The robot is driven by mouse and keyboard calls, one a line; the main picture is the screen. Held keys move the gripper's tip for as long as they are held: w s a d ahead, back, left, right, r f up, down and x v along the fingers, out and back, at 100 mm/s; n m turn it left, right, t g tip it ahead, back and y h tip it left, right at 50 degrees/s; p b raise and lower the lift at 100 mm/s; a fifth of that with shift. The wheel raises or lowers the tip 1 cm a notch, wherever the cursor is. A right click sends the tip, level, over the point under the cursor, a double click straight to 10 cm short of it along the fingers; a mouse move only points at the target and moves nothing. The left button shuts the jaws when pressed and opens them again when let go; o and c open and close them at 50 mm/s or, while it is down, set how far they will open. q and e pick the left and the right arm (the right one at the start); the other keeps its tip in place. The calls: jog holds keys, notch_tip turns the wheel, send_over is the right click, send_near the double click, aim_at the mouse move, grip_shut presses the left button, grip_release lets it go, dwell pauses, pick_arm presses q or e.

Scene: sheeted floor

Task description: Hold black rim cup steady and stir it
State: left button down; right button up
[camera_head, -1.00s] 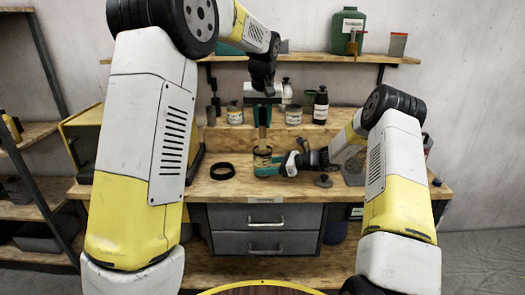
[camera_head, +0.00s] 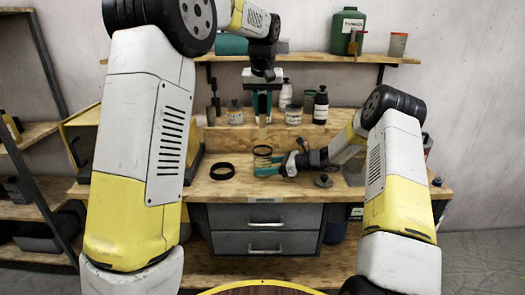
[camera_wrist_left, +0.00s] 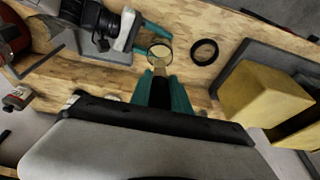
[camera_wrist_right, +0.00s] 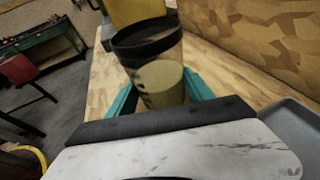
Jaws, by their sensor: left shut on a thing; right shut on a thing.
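The clear cup with a black rim (camera_head: 262,160) stands upright on the workbench and holds pale contents. It also shows in the left wrist view (camera_wrist_left: 160,52) and fills the middle of the right wrist view (camera_wrist_right: 158,75). My right gripper (camera_head: 279,166) is shut around the cup's sides, with teal fingers on both sides of it. My left gripper (camera_head: 262,108) is above the cup, shut on a flat wooden stir stick (camera_head: 262,133) that points down. The stick's lower end is at the cup's mouth; I cannot tell whether it is inside.
Jars and a dark bottle (camera_head: 321,105) stand on the raised ledge behind. A yellow box (camera_head: 85,135) is at the bench's left. The bench front is mostly clear.

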jog(key=o, duration=1.5)
jog(key=shift+d, duration=0.1)
